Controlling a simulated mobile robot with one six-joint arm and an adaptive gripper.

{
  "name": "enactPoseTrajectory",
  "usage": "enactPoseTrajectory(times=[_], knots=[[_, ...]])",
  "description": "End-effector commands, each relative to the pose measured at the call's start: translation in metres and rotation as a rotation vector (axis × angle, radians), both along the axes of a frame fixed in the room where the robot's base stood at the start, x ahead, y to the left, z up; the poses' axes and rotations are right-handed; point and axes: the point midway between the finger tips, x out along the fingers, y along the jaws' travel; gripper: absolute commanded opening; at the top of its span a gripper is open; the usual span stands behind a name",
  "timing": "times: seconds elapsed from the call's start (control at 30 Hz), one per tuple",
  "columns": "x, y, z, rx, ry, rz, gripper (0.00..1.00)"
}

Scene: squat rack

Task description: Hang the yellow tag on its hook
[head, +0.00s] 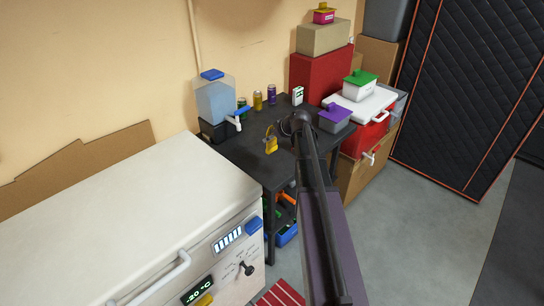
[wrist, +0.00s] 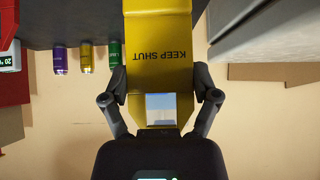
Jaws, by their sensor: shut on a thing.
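The yellow tag (wrist: 158,62) fills the upper middle of the wrist view, with "KEEP SHUT" upside down on it. It has a square opening near my gripper (wrist: 161,97), whose two fingers are shut on its sides. In the head view the tag (head: 271,145) shows small, held just left of my gripper (head: 277,132), in front of or above the dark table; the gap is hard to judge. On the white freezer's front (head: 235,265) are a blue piece (head: 255,224), a dark knob (head: 246,268) and a yellow piece (head: 205,300). I cannot tell which part is the hook.
The dark table (head: 245,158) holds a water dispenser (head: 215,100), several cans, a white carton (head: 297,96) and a grey box with purple lid (head: 334,117). A red cooler (head: 365,135) and stacked boxes stand right. Floor is clear at lower right.

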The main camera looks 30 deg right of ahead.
Motion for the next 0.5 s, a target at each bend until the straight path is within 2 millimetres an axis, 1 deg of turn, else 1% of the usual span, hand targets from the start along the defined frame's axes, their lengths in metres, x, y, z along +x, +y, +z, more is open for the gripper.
enactPoseTrajectory(times=[0.03, 0.3, 0.5], knots=[[0.000, 0.000, 0.004, 0.000, 0.000, 0.000, 0.29], [0.000, 0.000, 0.013, 0.000, 0.000, 0.000, 0.29], [0.000, 0.000, 0.017, 0.000, 0.000, 0.000, 0.29]])
